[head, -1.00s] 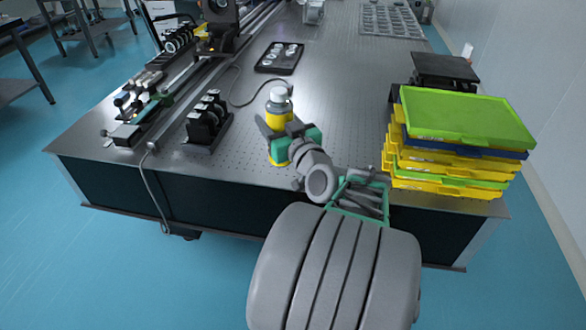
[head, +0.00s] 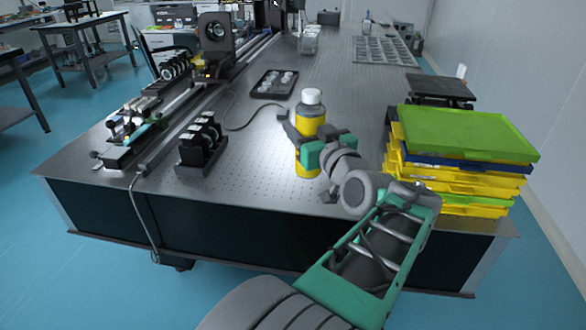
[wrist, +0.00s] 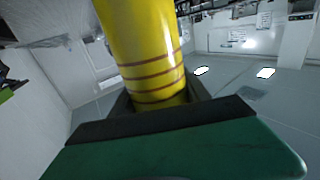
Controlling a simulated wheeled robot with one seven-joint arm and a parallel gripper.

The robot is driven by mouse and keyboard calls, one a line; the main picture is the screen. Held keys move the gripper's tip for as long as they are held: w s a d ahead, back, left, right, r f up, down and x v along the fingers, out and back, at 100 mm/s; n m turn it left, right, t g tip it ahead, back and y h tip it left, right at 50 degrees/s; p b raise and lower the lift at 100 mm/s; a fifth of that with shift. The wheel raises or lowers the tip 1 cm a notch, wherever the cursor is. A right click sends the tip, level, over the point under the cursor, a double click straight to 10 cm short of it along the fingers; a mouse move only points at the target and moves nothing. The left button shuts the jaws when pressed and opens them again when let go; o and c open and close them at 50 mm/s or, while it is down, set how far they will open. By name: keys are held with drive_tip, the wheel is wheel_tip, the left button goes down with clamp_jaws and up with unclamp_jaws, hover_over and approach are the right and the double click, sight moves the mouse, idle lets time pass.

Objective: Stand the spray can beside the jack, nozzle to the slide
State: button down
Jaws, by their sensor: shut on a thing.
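The spray can (head: 311,113) is upright, with a yellow body, a grey band and a white top. My gripper (head: 309,138) is shut around its middle, over the near part of the table. I cannot tell whether its base touches the table. In the wrist view the yellow can (wrist: 150,55) with brown bands stands between the jaws. Which way the nozzle faces does not show. A black platform that looks like the jack (head: 442,88) stands at the right, behind the crate stack. A long rail (head: 205,92), possibly the slide, runs along the left of the table.
A stack of yellow, blue and green trays (head: 462,140) stands at the right front, near my arm. A black optics mount (head: 202,142) with a cable is left of the can. A black tray (head: 272,84) of round parts lies behind. The table (head: 350,85) is bare between.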

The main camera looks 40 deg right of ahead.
drive_tip(key=w+d+f+b, duration=0.1)
drive_tip(key=w+d+f, duration=0.6)
drive_tip(key=w+f, duration=0.3)
drive_tip(key=shift+w+d+f, duration=0.2)
drive_tip(key=shift+d+f, duration=0.2)
drive_tip(key=shift+f, duration=0.85)
drive_tip(key=shift+f+b, duration=0.15)
drive_tip(key=shift+b, duration=0.2)
drive_tip(key=c, duration=0.5)
unclamp_jaws()
